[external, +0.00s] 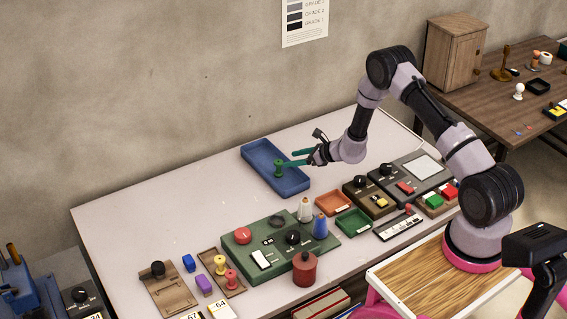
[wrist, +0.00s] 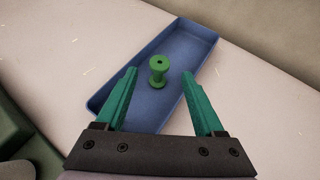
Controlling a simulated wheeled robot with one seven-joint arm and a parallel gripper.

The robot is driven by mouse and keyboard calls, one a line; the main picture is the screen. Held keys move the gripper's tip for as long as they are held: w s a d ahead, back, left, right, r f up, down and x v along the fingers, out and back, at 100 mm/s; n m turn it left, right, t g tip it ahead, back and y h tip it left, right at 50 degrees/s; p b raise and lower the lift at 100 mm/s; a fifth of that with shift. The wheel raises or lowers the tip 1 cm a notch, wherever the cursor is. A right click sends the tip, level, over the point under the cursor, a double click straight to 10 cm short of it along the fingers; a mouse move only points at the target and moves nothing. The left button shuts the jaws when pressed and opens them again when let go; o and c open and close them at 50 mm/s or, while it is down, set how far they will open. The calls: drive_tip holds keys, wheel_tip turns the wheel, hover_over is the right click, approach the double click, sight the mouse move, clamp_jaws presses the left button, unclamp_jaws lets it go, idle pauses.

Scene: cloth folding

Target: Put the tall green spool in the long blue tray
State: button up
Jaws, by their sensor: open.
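The tall green spool (external: 278,168) stands upright inside the long blue tray (external: 259,151), on its floor, in the external view. In the wrist view the spool (wrist: 158,72) stands near the middle of the tray (wrist: 190,38), ahead of my fingertips. My gripper (external: 297,158) is open, with teal fingers pointing at the spool from the right. In the wrist view the fingers of my gripper (wrist: 160,72) are wide apart, with bare space between them and the spool. They do not appear to touch it.
A green control panel (external: 262,254) with knobs and cones stands in front of the tray. Small orange (external: 332,203) and green (external: 353,222) trays lie to its right, beside more control boxes (external: 412,176). Several small spools and blocks lie at front left.

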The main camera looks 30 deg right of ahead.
drive_tip(key=v, duration=0.7)
drive_tip(key=s+a+r+n+g+y, duration=0.1)
drive_tip(key=a+r+n+y, duration=0.15)
drive_tip(key=r, duration=0.55)
drive_tip(key=s+a+r+n+g+y, duration=0.1)
drive_tip(key=s+a+r+n, duration=0.15)
drive_tip(key=r, duration=0.65)
drive_tip(key=s+a+r+n+g, duration=0.35)
drive_tip(key=s+r+n, duration=0.7)
drive_tip(key=r, duration=0.55)
drive_tip(key=s+d+r+n+h, duration=0.2)
drive_tip(key=s+d+r+n, duration=0.1)
drive_tip(key=s, duration=0.6)
drive_tip(key=s+d+r+n+t+h, duration=0.1)
drive_tip(key=s+d+r+n+h, duration=0.2)
drive_tip(key=s, duration=0.6)
drive_tip(key=s+d+r+n+t+h, duration=0.1)
drive_tip(key=s+d+r+n+h, duration=0.2)
drive_tip(key=s, duration=0.7)
drive_tip(key=shift+d+r+n, duration=0.4)
drive_tip(key=shift+r+n, duration=0.05)
drive_tip(key=shift+r, duration=0.25)
